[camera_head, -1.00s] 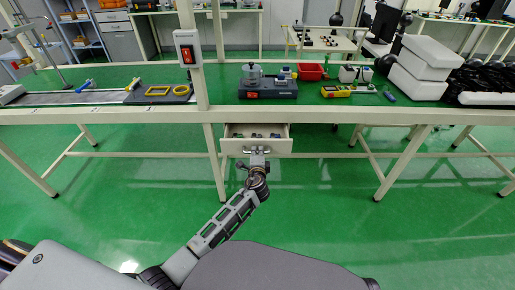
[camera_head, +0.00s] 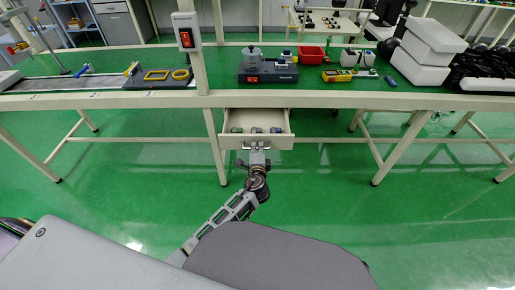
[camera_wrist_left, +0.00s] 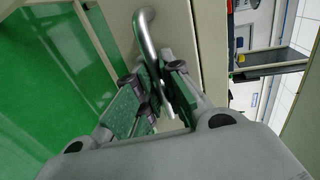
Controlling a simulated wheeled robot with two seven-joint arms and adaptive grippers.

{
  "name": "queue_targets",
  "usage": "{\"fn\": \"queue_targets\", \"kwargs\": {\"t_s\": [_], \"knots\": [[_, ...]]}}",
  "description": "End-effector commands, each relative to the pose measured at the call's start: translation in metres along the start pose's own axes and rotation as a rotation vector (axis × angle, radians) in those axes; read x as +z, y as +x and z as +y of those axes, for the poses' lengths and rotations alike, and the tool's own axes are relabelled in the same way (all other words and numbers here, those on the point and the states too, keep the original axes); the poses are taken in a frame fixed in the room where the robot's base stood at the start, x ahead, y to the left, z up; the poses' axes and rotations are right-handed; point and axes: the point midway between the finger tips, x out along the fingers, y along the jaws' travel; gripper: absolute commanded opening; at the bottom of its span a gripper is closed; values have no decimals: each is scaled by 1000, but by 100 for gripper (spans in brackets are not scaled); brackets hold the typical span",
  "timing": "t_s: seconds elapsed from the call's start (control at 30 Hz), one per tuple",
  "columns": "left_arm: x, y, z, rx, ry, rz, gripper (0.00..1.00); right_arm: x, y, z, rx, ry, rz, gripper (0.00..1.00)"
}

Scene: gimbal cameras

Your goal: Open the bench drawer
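The bench drawer (camera_head: 231,142) is pulled out below the bench top in the head view, with several small items (camera_head: 256,130) lying inside. Its metal handle (camera_head: 244,147) is on the drawer front, and it also shows in the left wrist view (camera_wrist_left: 146,32). My left gripper (camera_head: 257,151) is at the handle. In the left wrist view the left gripper's fingers (camera_wrist_left: 160,92) are closed around the handle bar, one on each side. My right gripper is not in view.
The workbench (camera_head: 350,101) carries a dark device (camera_head: 268,76), a red bin (camera_head: 311,54), a yellow meter (camera_head: 337,75) and white boxes (camera_head: 418,67). A bench leg (camera_head: 214,150) stands just left of the drawer. The green floor in front is clear.

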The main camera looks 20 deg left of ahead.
Motion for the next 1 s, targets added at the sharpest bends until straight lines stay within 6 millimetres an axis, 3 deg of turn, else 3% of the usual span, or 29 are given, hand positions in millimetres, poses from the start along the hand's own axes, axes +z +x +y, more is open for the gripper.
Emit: {"fn": "queue_targets", "kwargs": {"t_s": [0.2,0.67,0.87,1.0], "knots": [[0,0,0,1,0,-1,32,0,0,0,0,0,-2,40],[0,-1,-5,-1,-2,-1,32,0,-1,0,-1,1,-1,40],[0,-4,-22,-1,-3,-1,32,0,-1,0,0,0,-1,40],[0,-8,-43,-8,-3,0,32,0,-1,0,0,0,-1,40]]}}
